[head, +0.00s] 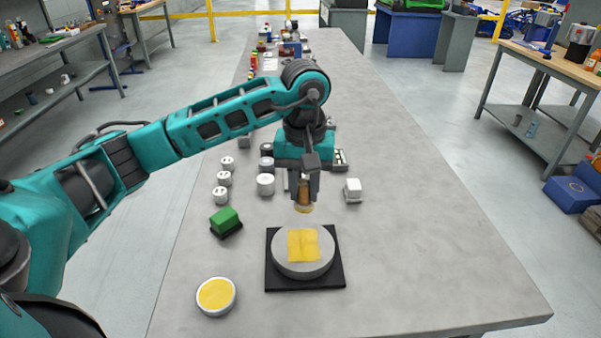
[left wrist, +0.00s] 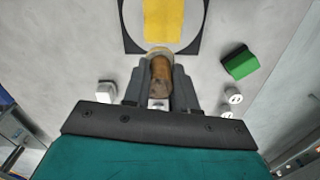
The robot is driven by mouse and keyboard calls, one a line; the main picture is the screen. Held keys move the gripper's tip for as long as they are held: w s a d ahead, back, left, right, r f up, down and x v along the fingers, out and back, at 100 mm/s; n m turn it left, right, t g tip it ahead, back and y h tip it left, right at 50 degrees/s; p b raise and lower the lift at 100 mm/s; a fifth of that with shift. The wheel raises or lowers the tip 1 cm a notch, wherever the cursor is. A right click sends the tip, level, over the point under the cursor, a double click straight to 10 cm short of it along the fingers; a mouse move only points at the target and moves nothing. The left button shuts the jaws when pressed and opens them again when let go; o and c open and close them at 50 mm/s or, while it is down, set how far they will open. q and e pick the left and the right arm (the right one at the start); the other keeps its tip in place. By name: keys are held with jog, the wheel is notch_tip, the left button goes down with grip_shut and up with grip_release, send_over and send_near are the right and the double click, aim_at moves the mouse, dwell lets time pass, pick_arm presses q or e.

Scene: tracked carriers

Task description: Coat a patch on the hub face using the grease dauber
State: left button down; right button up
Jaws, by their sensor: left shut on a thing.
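The grease dauber (head: 304,200), with a brown wooden handle and a pale yellow tip, is held upright by my left gripper (head: 304,192), which is shut on its handle. The dauber (left wrist: 161,72) also shows between the fingers in the left wrist view. It is above the table, just behind the hub. The round grey hub face (head: 282,265) lies on a black square base (head: 335,283). A yellow patch (head: 304,244) covers the middle of the hub face. A round tin of yellow grease (head: 216,295) stands at the front left. My right gripper is not in view.
A green block (head: 224,221) on a dark base lies left of the hub. Several white cylinders (head: 221,194) stand behind it. A white block (head: 352,188) stands right of the gripper. The right side of the grey table (head: 430,250) is clear.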

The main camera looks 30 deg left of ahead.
pick_arm(q)
jog(key=shift+r, duration=0.9)
